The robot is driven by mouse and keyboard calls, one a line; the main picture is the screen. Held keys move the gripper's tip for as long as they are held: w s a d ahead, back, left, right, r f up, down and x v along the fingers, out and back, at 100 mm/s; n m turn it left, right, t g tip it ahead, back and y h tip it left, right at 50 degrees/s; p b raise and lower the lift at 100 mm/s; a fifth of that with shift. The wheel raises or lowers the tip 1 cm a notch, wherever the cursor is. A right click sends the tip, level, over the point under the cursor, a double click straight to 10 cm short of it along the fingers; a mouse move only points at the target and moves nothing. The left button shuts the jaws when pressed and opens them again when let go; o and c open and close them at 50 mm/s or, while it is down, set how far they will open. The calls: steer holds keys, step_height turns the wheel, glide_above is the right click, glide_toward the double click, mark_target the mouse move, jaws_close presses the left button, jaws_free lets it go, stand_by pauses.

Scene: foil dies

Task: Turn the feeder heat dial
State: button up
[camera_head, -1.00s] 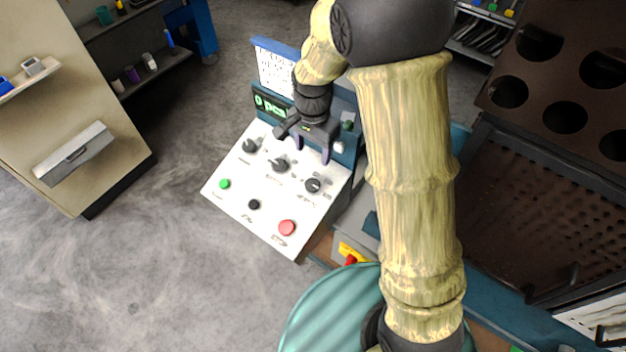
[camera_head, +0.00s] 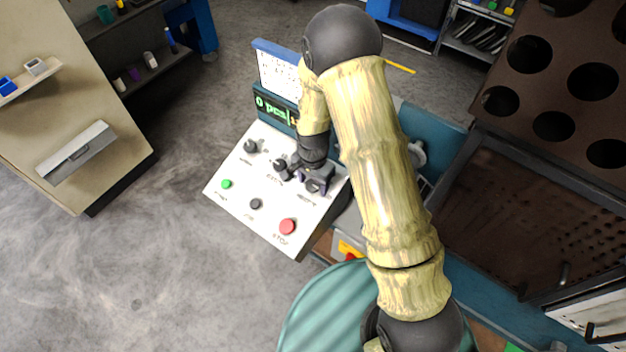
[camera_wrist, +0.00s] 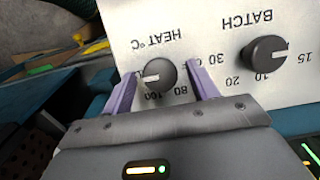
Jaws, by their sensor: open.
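The feeder heat dial, a dark round knob with a pale pointer mark, shows in the wrist view (camera_wrist: 160,76), under the label "HEAT °C". In the head view the heat dial (camera_head: 313,186) is the right one of the three upper knobs and is partly covered by my gripper (camera_head: 316,184). In the wrist view my gripper (camera_wrist: 160,85) is open. One purple finger is on each side of the dial, with a visible gap to the knob at least on the right. The pointer mark points left in the wrist view. I cannot tell whether either finger touches the dial.
The batch dial (camera_wrist: 264,55) is beside the heat dial. The white control panel (camera_head: 240,206) also has a third knob (camera_head: 250,146), a green button (camera_head: 227,184), a black button (camera_head: 256,204) and a red stop button (camera_head: 288,226). A green display (camera_head: 272,108) stands behind.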

steer(key=shift+f, duration=0.1)
steer(key=c, duration=1)
steer(key=shift+n, duration=0.3)
steer(key=n+h, duration=0.1)
steer(key=n, duration=0.4)
steer(key=shift+w+a+g+h+b, duration=0.1)
steer(key=shift+a+g+h+b, duration=0.1)
steer(key=shift+g+h+b, duration=0.2)
steer(key=n+h, duration=0.1)
steer(key=n, duration=0.2)
steer(key=n+b, duration=0.1)
steer(key=n, duration=0.1)
steer(key=shift+n+h, duration=0.4)
steer(key=o, duration=1)
